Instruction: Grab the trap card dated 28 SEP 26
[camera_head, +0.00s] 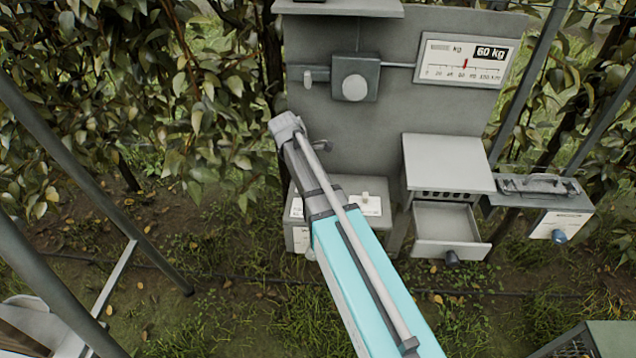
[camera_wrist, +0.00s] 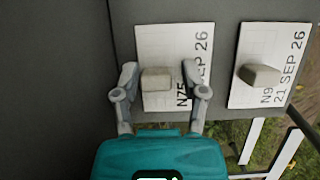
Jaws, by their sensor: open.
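In the wrist view a white card (camera_wrist: 152,42) lies on a grey surface with a pale block (camera_wrist: 156,80) on it. Its print reads "N75" and "SEP 26"; my right finger hides the day. A second card (camera_wrist: 270,40) to the right reads "N9" and "21 SEP 26" and has its own pale block (camera_wrist: 260,75). My gripper (camera_wrist: 159,68) is open, one finger on each side of the left card's block, with nothing clearly gripped. In the head view, a white card (camera_head: 371,208) shows on the low grey box; my arm hides much of that area and the gripper.
To the right are an open drawer (camera_head: 447,222) with a dark knob and a case (camera_head: 540,187) with a handle. Foliage and metal posts stand at left.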

